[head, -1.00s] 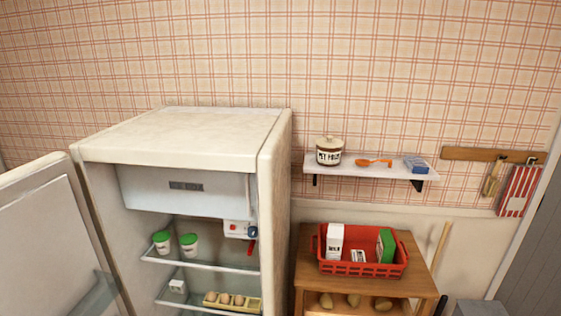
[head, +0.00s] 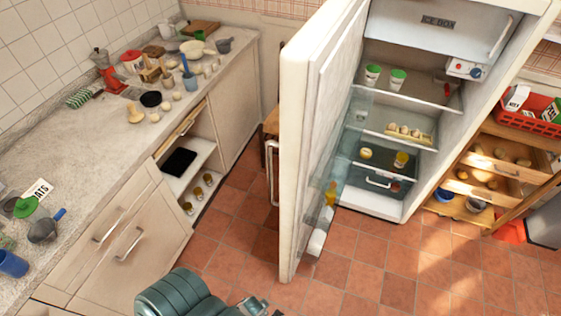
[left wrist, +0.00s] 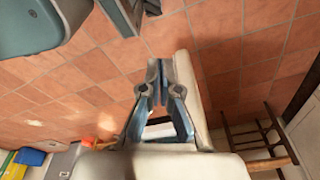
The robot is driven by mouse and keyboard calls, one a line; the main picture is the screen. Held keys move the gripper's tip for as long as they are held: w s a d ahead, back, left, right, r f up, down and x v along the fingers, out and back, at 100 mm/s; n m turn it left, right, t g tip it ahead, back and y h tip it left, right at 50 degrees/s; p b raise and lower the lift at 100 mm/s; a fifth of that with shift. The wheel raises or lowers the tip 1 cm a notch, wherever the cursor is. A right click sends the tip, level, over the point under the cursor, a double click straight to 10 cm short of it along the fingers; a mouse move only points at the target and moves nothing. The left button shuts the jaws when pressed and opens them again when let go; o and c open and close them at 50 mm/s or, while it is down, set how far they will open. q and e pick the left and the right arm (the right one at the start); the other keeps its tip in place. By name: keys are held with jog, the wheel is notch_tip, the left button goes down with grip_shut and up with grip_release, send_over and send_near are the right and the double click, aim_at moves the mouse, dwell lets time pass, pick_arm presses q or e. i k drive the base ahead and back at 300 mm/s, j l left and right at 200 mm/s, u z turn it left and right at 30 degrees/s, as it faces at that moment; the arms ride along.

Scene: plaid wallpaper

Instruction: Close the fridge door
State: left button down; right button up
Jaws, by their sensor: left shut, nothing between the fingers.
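The fridge (head: 385,200) stands open at the upper right of the head view, its shelves and icebox showing. Its cream door (head: 305,150) is swung wide out toward me, with the outer edge nearest and the inner side facing right. My left gripper (head: 257,304) shows small at the bottom edge of the head view, in front of and left of the door's lower edge. In the left wrist view my left gripper (left wrist: 158,72) is shut and empty, close beside a cream edge (left wrist: 192,90) that looks like the door; I cannot tell whether they touch. My right gripper is out of view.
A counter (head: 60,150) with kitchenware runs along the left. A wooden shelf unit (head: 480,190) with a red basket (head: 527,108) is right of the fridge. A wooden chair (left wrist: 262,140) stands beyond the door. Tiled floor (head: 350,270) is clear in front of the fridge.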

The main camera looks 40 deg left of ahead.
aim_at(317, 65)
jog(key=i+j, duration=0.1)
jog(key=j, duration=1.05)
jog(key=i+j, duration=0.15)
jog(key=j, duration=0.45)
